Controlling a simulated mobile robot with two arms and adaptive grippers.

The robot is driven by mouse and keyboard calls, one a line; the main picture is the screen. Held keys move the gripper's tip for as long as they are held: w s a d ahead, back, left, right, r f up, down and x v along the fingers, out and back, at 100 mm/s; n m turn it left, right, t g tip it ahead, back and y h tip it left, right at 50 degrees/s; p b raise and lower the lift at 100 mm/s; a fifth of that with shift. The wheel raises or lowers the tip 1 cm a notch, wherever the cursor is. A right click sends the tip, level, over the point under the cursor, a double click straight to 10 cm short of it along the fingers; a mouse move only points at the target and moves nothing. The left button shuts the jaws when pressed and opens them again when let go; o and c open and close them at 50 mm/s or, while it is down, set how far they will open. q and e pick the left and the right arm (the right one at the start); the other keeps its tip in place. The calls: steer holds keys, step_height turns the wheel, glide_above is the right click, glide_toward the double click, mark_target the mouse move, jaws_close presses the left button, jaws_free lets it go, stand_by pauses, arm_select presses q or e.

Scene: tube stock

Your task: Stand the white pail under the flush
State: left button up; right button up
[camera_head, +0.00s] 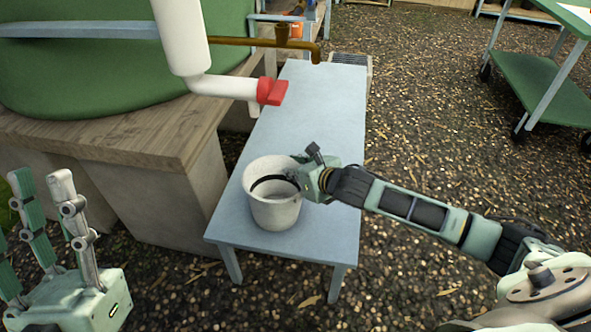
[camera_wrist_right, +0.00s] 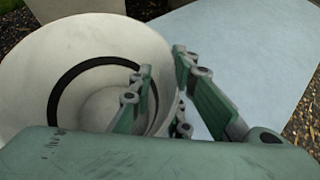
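The white pail (camera_head: 272,212) stands upright on the pale blue table (camera_head: 315,110), near its front end. A white downpipe (camera_head: 181,30) bends into a spout with a red end piece (camera_head: 271,91), above and behind the pail in the picture. My right gripper (camera_head: 304,180) is at the pail's right rim. In the right wrist view, one finger is inside the white pail (camera_wrist_right: 50,62) and the other outside, with the wall between them; whether they press on it is unclear. My left gripper (camera_head: 38,205) is open and empty at lower left.
A brass tap (camera_head: 316,52) reaches over the table's far part. A green tank (camera_head: 80,75) on a wooden-topped base (camera_head: 120,140) stands left of the table. A green-shelved cart (camera_head: 540,80) is at upper right. The table behind the pail is clear.

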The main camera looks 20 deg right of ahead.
steer(key=shift+o, duration=0.8)
steer(key=shift+s+f, duration=0.2)
steer(key=shift+f, duration=0.25)
steer(key=shift+s, duration=0.1)
steer(key=v, duration=1.2)
steer(key=shift+w+r, duration=0.25)
steer(key=shift+r, duration=0.1)
steer(key=shift+d, duration=0.1)
steer(key=shift+d, duration=0.1)
